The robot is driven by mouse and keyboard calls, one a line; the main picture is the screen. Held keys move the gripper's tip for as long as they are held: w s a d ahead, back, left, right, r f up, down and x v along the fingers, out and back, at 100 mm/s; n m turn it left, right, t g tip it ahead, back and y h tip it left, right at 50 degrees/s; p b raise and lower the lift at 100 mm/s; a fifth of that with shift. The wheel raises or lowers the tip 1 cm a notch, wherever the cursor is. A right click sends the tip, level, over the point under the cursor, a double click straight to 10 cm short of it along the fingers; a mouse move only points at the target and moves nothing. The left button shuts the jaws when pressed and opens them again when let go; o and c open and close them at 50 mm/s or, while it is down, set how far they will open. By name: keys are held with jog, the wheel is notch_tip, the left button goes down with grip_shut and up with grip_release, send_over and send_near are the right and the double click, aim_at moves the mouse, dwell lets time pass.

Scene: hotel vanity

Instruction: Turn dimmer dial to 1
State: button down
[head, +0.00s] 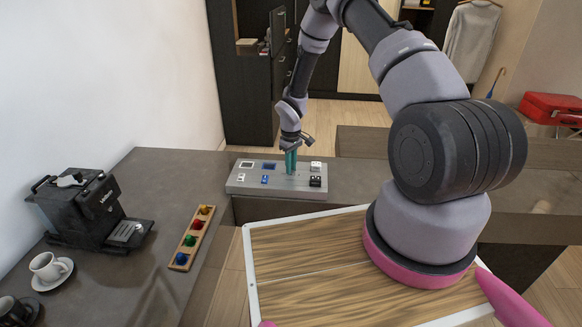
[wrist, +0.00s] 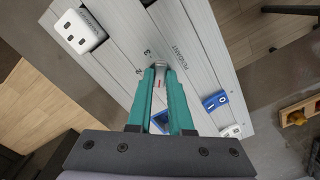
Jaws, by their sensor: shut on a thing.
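A grey control panel (head: 240,186) lies on the far counter, and its face fills the middle of the wrist view (wrist: 205,55). My gripper (head: 291,172) points down at the middle of the panel. In the wrist view its two teal fingers (wrist: 160,72) are closed around the dimmer dial (wrist: 160,83), a small light piece with a red mark. The fingers hide most of the dial. Printed numerals 2 and 3 show on the panel just beyond the fingertips. The 1 mark cannot be made out. In the head view the fingers hide the dial.
A blue rocker switch (wrist: 215,100) and a white socket (wrist: 78,32) sit beside the dial on the panel. A wooden strip with coloured knobs (head: 192,238), a coffee machine (head: 85,208) and a white cup (head: 47,266) stand on the left counter.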

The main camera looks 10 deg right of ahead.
jog(key=shift+m, duration=2.1)
jog(key=c, duration=0.8)
grip_release()
notch_tip(320, 180, up, 11)
jog(key=shift+f, duration=0.1)
